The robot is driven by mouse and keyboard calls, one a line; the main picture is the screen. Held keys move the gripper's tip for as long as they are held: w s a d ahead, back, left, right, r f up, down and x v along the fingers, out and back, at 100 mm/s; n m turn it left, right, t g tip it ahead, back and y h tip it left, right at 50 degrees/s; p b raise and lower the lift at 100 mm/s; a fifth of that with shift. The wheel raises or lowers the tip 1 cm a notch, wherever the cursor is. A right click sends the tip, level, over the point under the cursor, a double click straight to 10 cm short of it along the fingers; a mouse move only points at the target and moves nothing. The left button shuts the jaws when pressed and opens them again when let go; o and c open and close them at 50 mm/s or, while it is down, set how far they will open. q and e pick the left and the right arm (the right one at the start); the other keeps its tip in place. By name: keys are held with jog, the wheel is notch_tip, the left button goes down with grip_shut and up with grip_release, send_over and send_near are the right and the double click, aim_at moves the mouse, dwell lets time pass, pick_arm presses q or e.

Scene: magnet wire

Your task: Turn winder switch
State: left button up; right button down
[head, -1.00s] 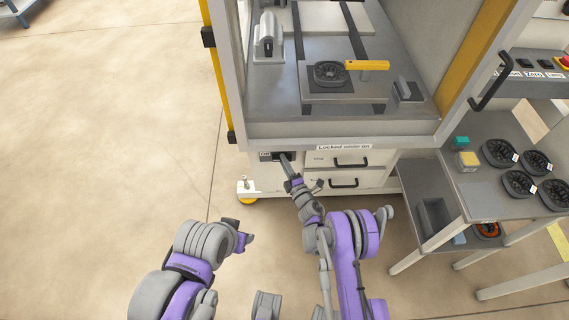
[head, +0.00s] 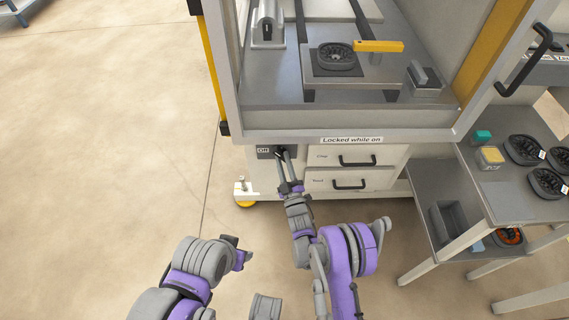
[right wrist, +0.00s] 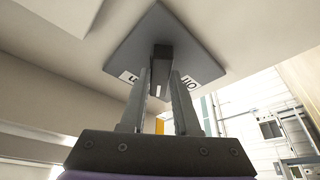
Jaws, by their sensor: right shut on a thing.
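The winder switch (head: 268,152) is a dark square plate on the cabinet front, left of the drawers. An "Off" label shows on its left part in the head view. In the right wrist view its black knob (right wrist: 161,62) stands out from the plate (right wrist: 150,30), with a white label on each side. My right gripper (head: 285,156) is at the switch; its two fingers (right wrist: 160,95) are shut on the knob, one on each side. The arm hides part of the switch. My left arm (head: 238,255) is low and away from the cabinet; its fingers cannot be made out.
Two drawers with black handles (head: 357,161) are right of the switch. Above is a ledge labelled "Locked while on" (head: 352,139) under the winder's work area. A side table (head: 510,205) with black coils stands right. Open floor (head: 100,150) lies left.

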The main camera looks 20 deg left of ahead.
jog(key=m+h, duration=0.1)
jog(key=m, duration=0.1)
jog(key=m+t+b, duration=0.1)
jog(key=m, duration=0.2)
jog(key=shift+a+f+h+b, duration=0.2)
jog(key=shift+h+b, duration=0.1)
jog(key=shift+h, duration=0.1)
jog(key=shift+s+r+m+t+h+b, duration=0.1)
jog(key=shift+m+t+h+b, duration=0.15)
jog(key=shift+m+t+h, duration=0.75)
jog(key=shift+m+g+h+b, duration=0.1)
jog(key=shift+m+h+b, duration=0.25)
jog(key=shift+m, duration=1.75)
jog(key=c, duration=0.6)
grip_release()
jog(key=shift+c, duration=0.2)
